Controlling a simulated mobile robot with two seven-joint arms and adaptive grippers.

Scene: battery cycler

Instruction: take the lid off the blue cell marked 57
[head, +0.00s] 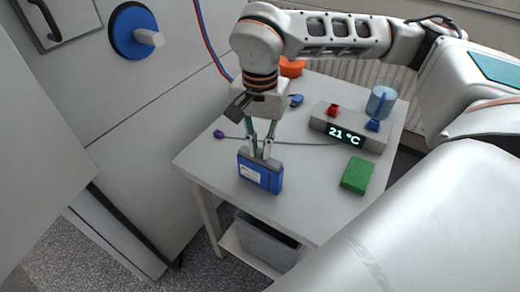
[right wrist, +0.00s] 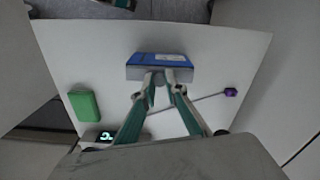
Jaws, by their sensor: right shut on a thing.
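The blue cell (head: 260,177) stands upright near the front left of the white table, with a white label whose marking is too small to read. Its grey lid (right wrist: 150,74) is at the end nearest my gripper in the right wrist view, where the cell's blue side (right wrist: 158,58) also shows. My right gripper (head: 262,155) points down from above and is shut on the lid. I see no clear gap between lid and cell, and cannot tell whether the cell rests fully on the table. My left gripper is not in view.
A green block (head: 356,175) lies to the right. Behind it are a display box (head: 345,132) reading 21 °C with red and blue clips, and a beaker (head: 381,100). A thin cable ends at a purple plug (head: 218,134). A bin (head: 265,243) is below the tabletop (head: 310,208).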

